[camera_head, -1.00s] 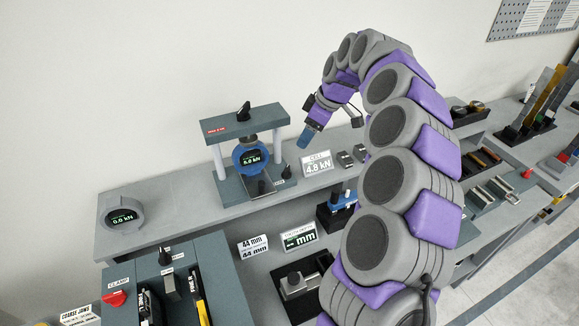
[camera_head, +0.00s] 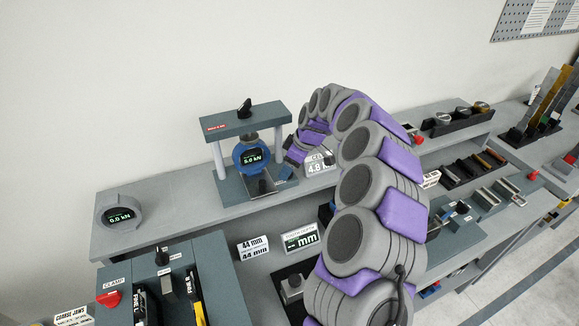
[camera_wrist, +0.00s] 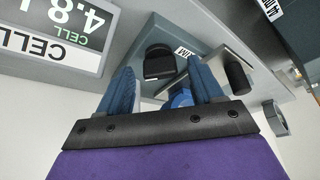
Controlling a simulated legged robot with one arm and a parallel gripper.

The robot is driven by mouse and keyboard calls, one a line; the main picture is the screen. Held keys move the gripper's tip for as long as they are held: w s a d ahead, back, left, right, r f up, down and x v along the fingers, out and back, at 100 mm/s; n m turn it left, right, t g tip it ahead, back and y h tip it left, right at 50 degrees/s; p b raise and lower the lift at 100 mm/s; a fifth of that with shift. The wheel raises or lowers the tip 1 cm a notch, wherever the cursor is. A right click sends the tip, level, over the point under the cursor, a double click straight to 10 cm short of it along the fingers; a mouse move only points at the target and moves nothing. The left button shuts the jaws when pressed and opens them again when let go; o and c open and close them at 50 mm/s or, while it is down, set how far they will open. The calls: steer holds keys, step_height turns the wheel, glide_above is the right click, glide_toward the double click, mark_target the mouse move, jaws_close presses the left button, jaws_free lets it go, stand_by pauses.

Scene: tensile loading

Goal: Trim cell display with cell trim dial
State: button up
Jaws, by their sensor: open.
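The cell display (camera_head: 253,157) is a round blue gauge in the grey load frame, and it seems to read 5.0 kN. The cell trim dial (camera_wrist: 160,62) is a dark knob on the frame's base, by a small label that seems to read TRIM. My gripper (camera_head: 286,172) is low at the base's right side. In the wrist view its blue fingers (camera_wrist: 163,82) are open, with the knob beyond the gap between them. No contact shows.
Another dark knob (camera_wrist: 237,75) stands on the base close to the fingers. The frame's posts and top plate (camera_head: 245,120) rise beside my gripper. A grey gauge (camera_head: 120,217) reading 0.0 kN stands far left. The shelf between it and the frame is clear.

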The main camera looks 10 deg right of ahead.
steer(key=c, duration=1.1)
steer(key=shift+o, duration=0.2)
steer(key=shift+r+m, duration=0.1)
steer(key=shift+m, duration=0.2)
steer(key=shift+r+m+t+p, duration=0.1)
steer(key=shift+m+t+p, duration=0.3)
steer(key=shift+m+p, duration=0.45)
steer(key=shift+a+m+t+h+p, duration=0.1)
steer(key=shift+m+t+h+p, duration=0.25)
steer(key=shift+m+p, duration=0.6)
steer(key=shift+a+m+t+h+p, duration=0.15)
steer(key=shift+m+h+p, duration=0.4)
steer(key=shift+m, duration=0.75)
steer(key=shift+d, duration=0.1)
steer(key=o, duration=1.1)
steer(key=shift+s, duration=0.1)
steer(key=shift+c, duration=0.2)
